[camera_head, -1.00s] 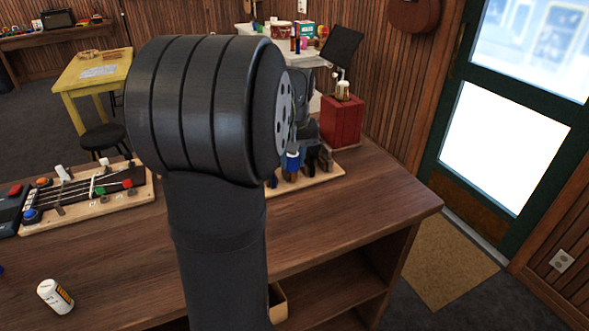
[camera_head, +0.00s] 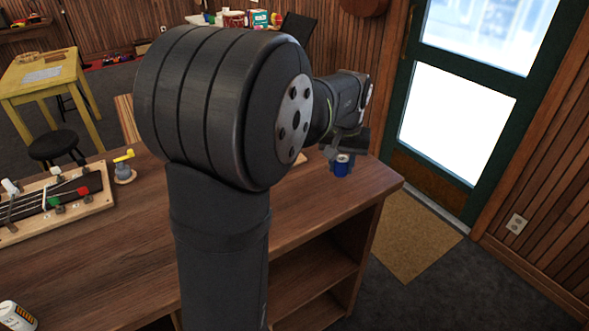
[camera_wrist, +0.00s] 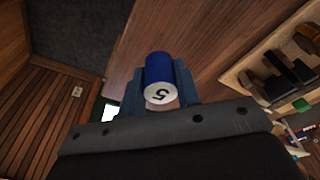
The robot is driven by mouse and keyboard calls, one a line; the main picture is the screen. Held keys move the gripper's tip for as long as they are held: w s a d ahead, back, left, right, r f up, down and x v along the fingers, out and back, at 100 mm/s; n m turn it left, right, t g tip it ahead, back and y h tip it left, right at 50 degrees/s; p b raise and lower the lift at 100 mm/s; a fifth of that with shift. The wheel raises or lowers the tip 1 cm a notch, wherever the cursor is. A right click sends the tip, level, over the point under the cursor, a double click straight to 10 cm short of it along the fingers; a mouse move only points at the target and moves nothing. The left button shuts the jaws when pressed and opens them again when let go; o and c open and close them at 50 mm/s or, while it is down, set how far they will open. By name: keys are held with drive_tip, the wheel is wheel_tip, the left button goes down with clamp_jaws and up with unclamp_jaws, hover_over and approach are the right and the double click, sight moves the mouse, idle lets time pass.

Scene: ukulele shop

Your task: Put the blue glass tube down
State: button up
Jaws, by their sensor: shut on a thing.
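The blue glass tube (camera_head: 342,166) is between the fingers of my gripper (camera_head: 338,156), near the right end of the wooden counter (camera_head: 230,232). In the wrist view the tube (camera_wrist: 158,66) shows a pale end marked with a "5". The fingers of my gripper (camera_wrist: 160,88) are shut on it from both sides. The tube is above or at the counter's right edge; I cannot tell whether it touches the top. My own arm hides much of the middle of the counter in the head view.
A board with a fretted neck and coloured clips (camera_head: 58,205) lies on the counter's left. A yellow-handled piece (camera_head: 123,165) stands beside it, and a white bottle (camera_head: 17,315) is at the front left. The wrist view shows a pale rack with dark blocks (camera_wrist: 270,75) at right.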

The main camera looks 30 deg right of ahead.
hover_over(314, 184)
drive_tip(key=f, duration=0.5)
drive_tip(key=shift+s+a, duration=0.2)
drive_tip(key=shift+f, duration=2)
drive_tip(key=shift+f, duration=0.1)
drive_tip(key=o, duration=1)
drive_tip(key=shift+c, duration=0.2)
wheel_tip(314, 184, up, 12)
drive_tip(key=s+a, duration=0.1)
drive_tip(key=shift+s+a, duration=0.15)
